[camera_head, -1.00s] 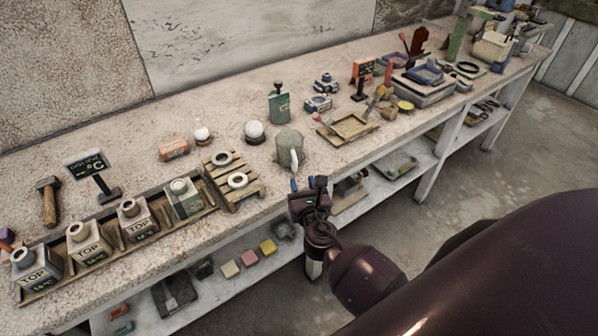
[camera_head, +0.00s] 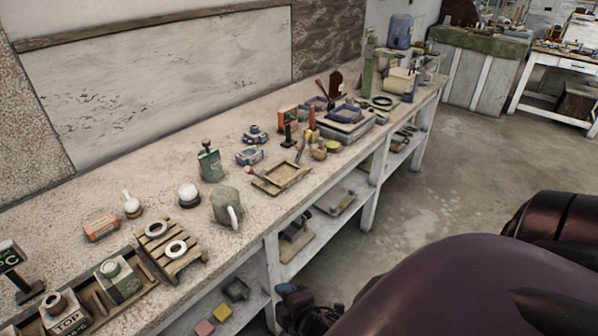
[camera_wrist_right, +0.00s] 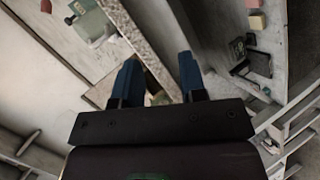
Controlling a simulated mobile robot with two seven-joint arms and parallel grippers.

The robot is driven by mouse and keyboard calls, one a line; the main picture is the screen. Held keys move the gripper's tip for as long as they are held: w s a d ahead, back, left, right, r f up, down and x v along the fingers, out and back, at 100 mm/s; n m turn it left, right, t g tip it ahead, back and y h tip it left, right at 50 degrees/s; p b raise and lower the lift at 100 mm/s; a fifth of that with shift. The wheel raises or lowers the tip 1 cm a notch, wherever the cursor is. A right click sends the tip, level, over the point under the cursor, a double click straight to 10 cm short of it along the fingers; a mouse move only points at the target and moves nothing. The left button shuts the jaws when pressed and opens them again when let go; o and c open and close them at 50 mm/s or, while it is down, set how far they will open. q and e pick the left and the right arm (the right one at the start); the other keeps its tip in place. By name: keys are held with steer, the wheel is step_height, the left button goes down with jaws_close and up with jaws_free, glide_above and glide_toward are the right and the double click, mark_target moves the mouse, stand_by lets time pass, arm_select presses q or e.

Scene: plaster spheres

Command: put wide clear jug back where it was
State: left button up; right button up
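The wide clear jug (camera_head: 226,207), greenish and cloudy with a pale handle, stands upright near the bench's front edge, right of a small wooden pallet. My right gripper (camera_head: 288,290) is low in the head view, in front of the bench and apart from the jug; my own body partly hides it. In the wrist view its two blue fingertips (camera_wrist_right: 160,78) are spread with nothing held between them. A greenish object (camera_wrist_right: 95,24) shows at the top left there; I cannot tell whether it is the jug. My left gripper is not in view.
The pallet (camera_head: 193,266) carries white rings. A white ball on a dark base (camera_head: 188,194), a green bottle (camera_head: 210,162) and a shallow wooden tray (camera_head: 268,183) stand around the jug. A lower shelf (camera_head: 246,275) holds small blocks. Open floor (camera_head: 430,190) lies to the right.

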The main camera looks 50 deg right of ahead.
steer(key=s+f+m+y, duration=0.1)
steer(key=s+m, duration=0.5)
steer(key=m, duration=0.6)
steer(key=shift+a+g+y, duration=0.4)
steer(key=shift+y, duration=0.1)
steer(key=shift+w+f, duration=0.1)
